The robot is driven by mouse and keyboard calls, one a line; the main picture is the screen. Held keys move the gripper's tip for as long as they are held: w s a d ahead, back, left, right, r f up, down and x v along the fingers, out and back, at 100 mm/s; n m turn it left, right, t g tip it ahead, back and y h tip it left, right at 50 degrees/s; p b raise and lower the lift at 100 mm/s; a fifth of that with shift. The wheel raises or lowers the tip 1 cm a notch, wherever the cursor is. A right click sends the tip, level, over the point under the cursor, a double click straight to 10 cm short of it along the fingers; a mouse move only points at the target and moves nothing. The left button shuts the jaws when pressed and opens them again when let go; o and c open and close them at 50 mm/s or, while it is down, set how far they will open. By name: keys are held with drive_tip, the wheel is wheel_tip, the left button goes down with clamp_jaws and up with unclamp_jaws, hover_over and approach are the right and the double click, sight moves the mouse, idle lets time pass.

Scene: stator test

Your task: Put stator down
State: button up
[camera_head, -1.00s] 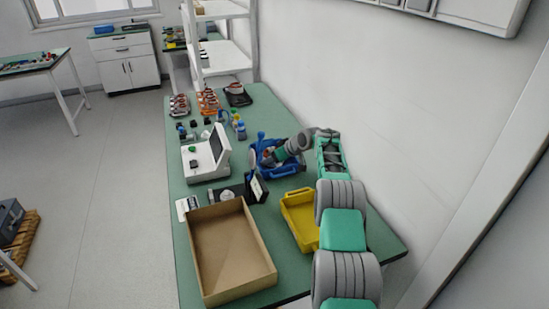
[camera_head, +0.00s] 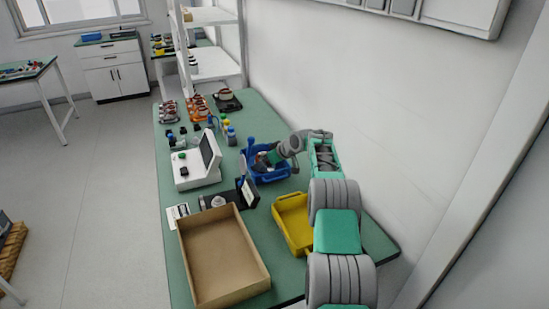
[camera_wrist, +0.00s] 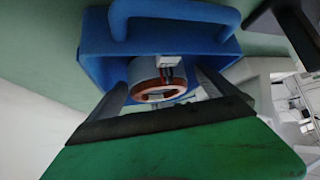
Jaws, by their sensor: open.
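The stator (camera_wrist: 152,82), a grey-white ring with copper-coloured windings and a white connector block, sits in the blue bin (camera_wrist: 95,62) in the wrist view. My gripper (camera_wrist: 161,90) is open, with one finger on each side of the stator. Whether the fingers touch it cannot be told. In the head view my gripper (camera_head: 270,158) reaches into the blue bin (camera_head: 268,179) at the wall side of the green-topped bench. The stator is mostly hidden there by the gripper.
A yellow bin (camera_head: 293,222) and a cardboard box (camera_head: 222,258) stand nearer on the bench. A white device with a screen (camera_head: 198,170) stands left of the blue bin, and a dark stand (camera_head: 243,192) in front of it. Small bottles (camera_head: 230,135) stand behind.

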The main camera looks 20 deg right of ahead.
drive_tip(key=b+v, duration=0.1)
drive_tip(key=v, duration=0.9)
drive_tip(key=shift+s+r, duration=0.2)
drive_tip(key=shift+r, duration=0.05)
